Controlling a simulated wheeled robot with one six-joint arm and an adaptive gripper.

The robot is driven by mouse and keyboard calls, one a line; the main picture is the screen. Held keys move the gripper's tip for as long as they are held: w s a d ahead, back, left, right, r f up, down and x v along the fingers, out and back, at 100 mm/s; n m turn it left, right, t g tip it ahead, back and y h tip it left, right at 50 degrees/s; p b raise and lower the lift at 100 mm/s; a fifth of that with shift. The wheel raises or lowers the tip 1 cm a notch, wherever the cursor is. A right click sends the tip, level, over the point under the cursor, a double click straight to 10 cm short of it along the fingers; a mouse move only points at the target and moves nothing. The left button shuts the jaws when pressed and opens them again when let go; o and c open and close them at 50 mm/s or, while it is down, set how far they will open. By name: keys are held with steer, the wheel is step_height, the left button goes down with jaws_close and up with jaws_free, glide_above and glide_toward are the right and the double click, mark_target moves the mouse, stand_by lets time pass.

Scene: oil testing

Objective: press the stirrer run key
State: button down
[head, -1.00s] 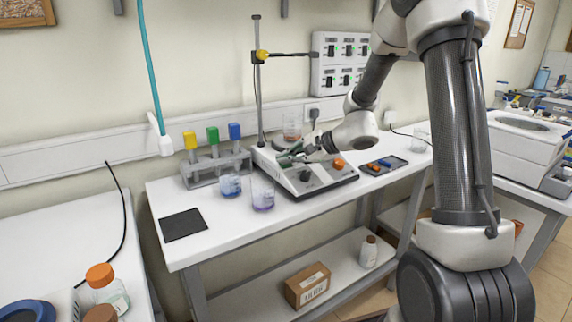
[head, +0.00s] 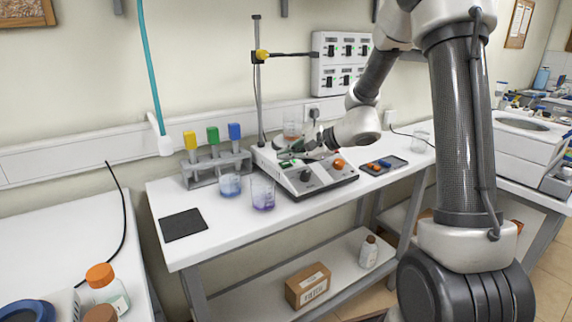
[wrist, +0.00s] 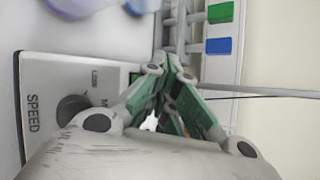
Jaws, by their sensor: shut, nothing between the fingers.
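A green key (head: 286,164) shows at the panel's left end, partly covered by my gripper. My gripper (head: 284,155) is shut and empty, just above that left end; I cannot tell if it touches the key. In the wrist view the green-padded fingertips (wrist: 172,62) meet, with the speed knob (wrist: 72,108) to their left. A beaker (head: 292,128) stands on the stirrer behind the gripper.
Two beakers, one blue (head: 230,185) and one purple (head: 263,192), stand left of the stirrer. A rack (head: 200,174) with coloured-capped items stands behind them. A stand rod (head: 259,85) rises behind the stirrer. A tray (head: 390,167) lies to the right.

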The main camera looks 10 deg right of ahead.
steer(key=r, duration=0.1)
steer(key=s+r, duration=0.1)
steer(key=r, duration=0.2)
steer(key=shift+s+d+r, duration=0.25)
steer(key=shift+s+r, duration=0.05)
steer(key=shift+r, duration=0.05)
stand_by(0.7)
steer(key=s+d+f+n+g+h, duration=0.1)
steer(key=s+d+f+n+g, duration=0.15)
steer(key=s, duration=0.55)
steer(key=s+d+f+n+g+h, duration=0.2)
steer(key=s+d+n+g, duration=0.15)
steer(key=s, duration=0.45)
steer(key=s+d+r+n+t+h, duration=0.1)
steer(key=s+d+r+n+h, duration=0.2)
steer(key=s, duration=0.5)
steer(key=s+d+r+n+t+h, duration=0.1)
steer(key=s+d+r+n+h, duration=0.2)
steer(key=s+d+r, duration=0.3)
steer(key=shift+s+r+n+t+h, duration=0.15)
steer(key=shift+s+n+t+h, duration=0.15)
steer(key=shift+s+n, duration=0.75)
